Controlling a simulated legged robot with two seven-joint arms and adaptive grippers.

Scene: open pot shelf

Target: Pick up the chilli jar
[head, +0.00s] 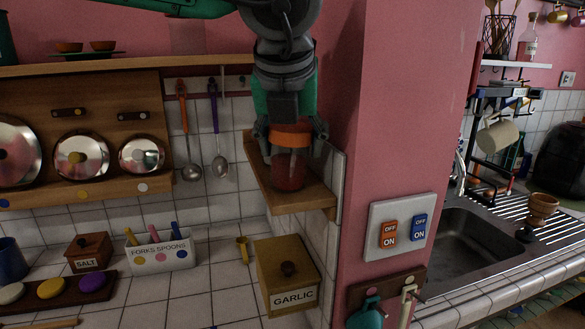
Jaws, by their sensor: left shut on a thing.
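The chilli jar (288,171) is a small clear jar with dark red contents and an orange lid. It stands upright at the small wooden shelf (313,195) beside the pink wall; I cannot tell whether its base touches the board. My left gripper (291,141) comes down from above, with one finger on each side of the jar's lid. It is shut on the jar. The fingers and wrist hide the top of the lid. My right gripper is not in view.
Below the shelf stand a garlic box (287,275), a forks and spoons holder (162,251) and a salt box (90,252). Pot lids (82,157) and ladles (191,171) hang at left. The pink wall (400,110) stands close on the right.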

